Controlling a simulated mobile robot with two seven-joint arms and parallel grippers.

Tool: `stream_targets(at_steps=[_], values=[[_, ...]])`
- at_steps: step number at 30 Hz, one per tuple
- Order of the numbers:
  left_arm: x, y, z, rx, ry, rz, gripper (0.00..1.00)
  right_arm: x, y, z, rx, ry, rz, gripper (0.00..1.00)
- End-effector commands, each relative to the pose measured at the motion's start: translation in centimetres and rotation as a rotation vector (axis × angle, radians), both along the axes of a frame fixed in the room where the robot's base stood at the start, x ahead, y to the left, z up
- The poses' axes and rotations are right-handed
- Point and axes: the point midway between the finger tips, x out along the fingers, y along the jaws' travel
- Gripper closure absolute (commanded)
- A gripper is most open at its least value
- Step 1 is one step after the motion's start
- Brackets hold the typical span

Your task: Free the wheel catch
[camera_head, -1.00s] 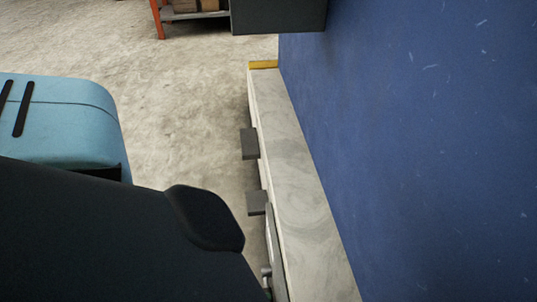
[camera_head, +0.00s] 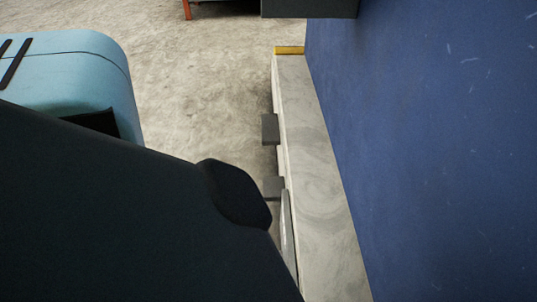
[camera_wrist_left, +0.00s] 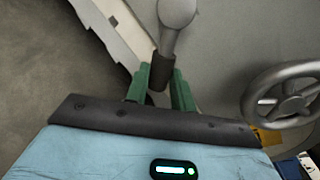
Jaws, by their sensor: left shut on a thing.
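My left gripper (camera_wrist_left: 161,88) has green fingers. In the left wrist view it is shut on the dark end of a grey, round-headed handle (camera_wrist_left: 177,14), probably the wheel catch. The dark end (camera_wrist_left: 162,72) sits between the fingers. A grey handwheel (camera_wrist_left: 290,95) with a thick rim is to the right of the gripper, apart from it and cut off by the picture edge. In the head view my dark arm covers the lower left, and neither the left gripper nor the handle shows there. My right gripper is in neither view.
In the head view a pale ledge (camera_head: 318,170) with dark tabs (camera_head: 270,129) runs along a blue wall (camera_head: 430,140). A yellow strip (camera_head: 289,50) marks its far end. A dark box-like thing (camera_head: 310,7) is at the top. Bare floor (camera_head: 200,90) lies left of the ledge.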

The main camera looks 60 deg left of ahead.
Motion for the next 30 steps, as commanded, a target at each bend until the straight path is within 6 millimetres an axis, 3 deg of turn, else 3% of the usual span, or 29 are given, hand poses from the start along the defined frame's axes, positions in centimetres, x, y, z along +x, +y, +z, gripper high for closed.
stream_targets(at_steps=[18,19,23,24,30], values=[[0.1,0.3,-0.1,0.028,-0.015,0.003,1.0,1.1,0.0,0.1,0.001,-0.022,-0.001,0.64],[0.1,0.3,-0.1,0.028,-0.014,0.003,0.75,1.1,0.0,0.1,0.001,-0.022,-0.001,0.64],[0.1,0.3,-0.1,0.027,-0.014,0.002,0.58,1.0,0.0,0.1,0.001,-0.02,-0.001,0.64],[0.1,0.3,-0.1,0.027,-0.013,0.001,0.54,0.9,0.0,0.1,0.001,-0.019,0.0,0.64],[0.1,0.2,-0.1,0.025,-0.012,0.001,0.54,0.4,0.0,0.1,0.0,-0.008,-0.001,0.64]])
